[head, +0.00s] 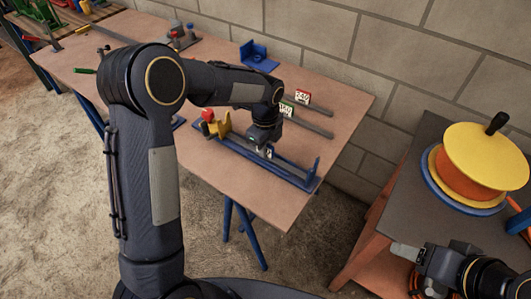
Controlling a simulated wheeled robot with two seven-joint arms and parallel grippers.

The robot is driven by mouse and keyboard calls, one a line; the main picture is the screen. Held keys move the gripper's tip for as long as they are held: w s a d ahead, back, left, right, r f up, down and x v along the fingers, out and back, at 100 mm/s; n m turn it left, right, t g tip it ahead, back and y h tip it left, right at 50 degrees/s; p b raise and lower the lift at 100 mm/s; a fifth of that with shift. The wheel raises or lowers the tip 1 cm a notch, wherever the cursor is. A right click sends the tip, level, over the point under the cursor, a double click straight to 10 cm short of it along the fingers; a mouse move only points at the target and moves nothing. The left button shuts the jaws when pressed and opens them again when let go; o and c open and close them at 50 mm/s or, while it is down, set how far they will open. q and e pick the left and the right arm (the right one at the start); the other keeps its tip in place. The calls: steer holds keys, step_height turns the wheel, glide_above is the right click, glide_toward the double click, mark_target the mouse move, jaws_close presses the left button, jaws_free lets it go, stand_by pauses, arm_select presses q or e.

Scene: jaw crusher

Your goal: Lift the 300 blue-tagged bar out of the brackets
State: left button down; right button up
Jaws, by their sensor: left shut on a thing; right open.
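My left gripper (265,150) reaches down over the long blue fixture (313,178) on the table and is shut on a grey bar (288,168) lying along it. A small pale tag shows beside the fingers; its colour and number are not readable, and the gripper hides part of the bar. I cannot tell whether the bar is clear of the brackets. A yellow clamp piece (223,124) with a red knob (208,115) stands at the fixture's left end. My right gripper (418,268) is open and empty at the lower right, away from the table.
A red-tagged bar (318,110) and a green-tagged bar (310,127) lie behind the fixture. A blue bracket (258,57) stands near the wall. A yellow and orange reel (480,160) stands on the right-hand bench. The table's front right corner is bare.

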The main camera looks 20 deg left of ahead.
arm_select(q)
steer(key=shift+r, duration=0.2)
steer(key=shift+r+p, duration=2.65)
steer(key=shift+r, duration=0.5)
